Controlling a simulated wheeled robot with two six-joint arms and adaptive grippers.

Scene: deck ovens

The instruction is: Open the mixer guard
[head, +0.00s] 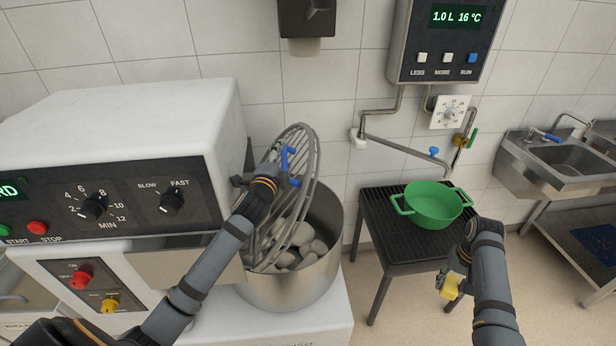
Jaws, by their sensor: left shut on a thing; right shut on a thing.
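The mixer guard (309,170), a round grey wire grille with a blue handle (289,165), stands steeply tilted up over the steel mixer bowl (325,230). Several pale rounded lumps lie in the bowl. My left gripper (268,165) is shut at the guard beside the blue handle; its wrist hides the exact contact. My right gripper (455,280) is low at the right, away from the mixer, shut on a small yellow thing (449,287) that is mostly hidden.
The mixer's white head (120,115) with knobs and buttons fills the left. A green two-handled pot (433,206) stands on a dark slatted stand (380,215) below the wall-mounted water dispenser (447,45). A steel sink (560,160) is at the far right. Open floor lies between stand and sink.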

